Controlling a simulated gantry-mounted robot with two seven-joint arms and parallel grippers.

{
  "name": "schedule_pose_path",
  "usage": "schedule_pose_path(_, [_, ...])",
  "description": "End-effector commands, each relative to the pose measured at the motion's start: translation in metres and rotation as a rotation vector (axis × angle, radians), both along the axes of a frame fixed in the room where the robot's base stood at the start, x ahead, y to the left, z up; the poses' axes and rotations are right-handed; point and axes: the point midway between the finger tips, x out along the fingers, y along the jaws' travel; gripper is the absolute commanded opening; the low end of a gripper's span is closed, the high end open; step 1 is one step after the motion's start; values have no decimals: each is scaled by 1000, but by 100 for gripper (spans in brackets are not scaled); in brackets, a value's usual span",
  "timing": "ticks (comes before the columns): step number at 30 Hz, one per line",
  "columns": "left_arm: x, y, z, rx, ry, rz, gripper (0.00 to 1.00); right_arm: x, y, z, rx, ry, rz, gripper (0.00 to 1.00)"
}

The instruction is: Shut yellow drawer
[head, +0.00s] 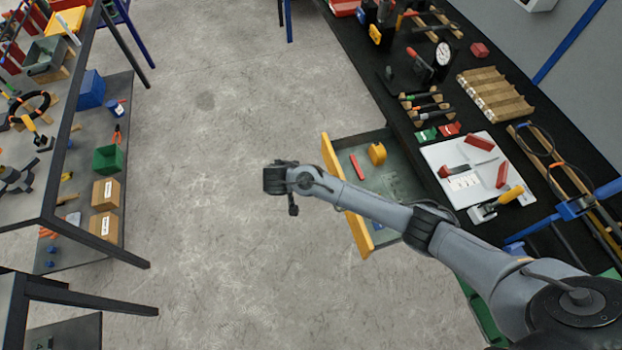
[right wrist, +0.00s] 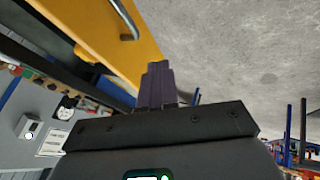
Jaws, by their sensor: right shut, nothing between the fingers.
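The yellow drawer (head: 362,236) is pulled out from under the black workbench on the right, its yellow front facing the open floor. A red item (head: 357,166) and a yellow item (head: 377,153) lie inside it. My right arm crosses above the drawer and hides part of it. My right gripper (head: 293,207) is beyond the yellow front, on the floor side. In the right wrist view the fingers (right wrist: 157,86) are together and empty, near the edge of the drawer front (right wrist: 95,32), which carries a metal handle (right wrist: 124,19). I cannot tell whether they touch. My left gripper does not show.
The workbench top (head: 395,77) holds many tools, a white board (head: 446,160) and a ribbed wooden block (head: 494,95). Shelving with bins and boxes (head: 105,193) stands at the left. The concrete floor (head: 215,190) between them is clear.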

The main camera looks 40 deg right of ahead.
Motion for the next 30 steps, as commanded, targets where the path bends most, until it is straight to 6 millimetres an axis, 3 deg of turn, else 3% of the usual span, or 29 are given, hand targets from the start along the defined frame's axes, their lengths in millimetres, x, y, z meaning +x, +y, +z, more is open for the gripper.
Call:
schedule_pose_path(14, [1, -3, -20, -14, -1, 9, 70, 17, -49, -70, -2, 3, -1, 0])
schedule_pose_path(21, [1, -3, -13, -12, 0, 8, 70, 8, -76, -66, 0, 1, 0, 0])
schedule_pose_path(30, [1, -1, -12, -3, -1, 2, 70, 4, -85, -67, 1, 2, 0, 0])
